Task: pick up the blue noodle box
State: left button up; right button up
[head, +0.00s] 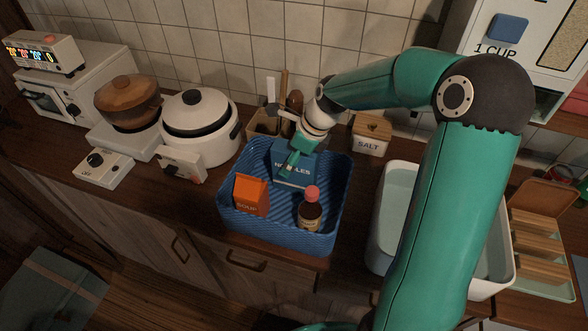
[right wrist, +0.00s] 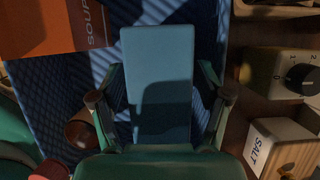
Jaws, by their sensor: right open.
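The blue noodle box (head: 293,178) stands in the blue basket (head: 228,214), at its back wall in the head view. My right gripper (head: 297,157) is just above the box and partly covers its label. In the right wrist view the noodle box (right wrist: 158,60) lies between the two open fingers of my right gripper (right wrist: 160,95), one on each side. Gaps show between the fingers and the box sides. A shadow falls on the near part of the box. My left gripper is not in view.
The basket also holds an orange soup box (head: 250,196) and a red-capped bottle (head: 310,212). A salt container (head: 371,136) and a utensil holder (head: 262,123) stand behind it. A white pot (head: 200,128) is left, a white tub (head: 379,235) right.

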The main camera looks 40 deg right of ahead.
grip_shut()
dwell(0.4)
jog(key=shift+r, duration=0.15)
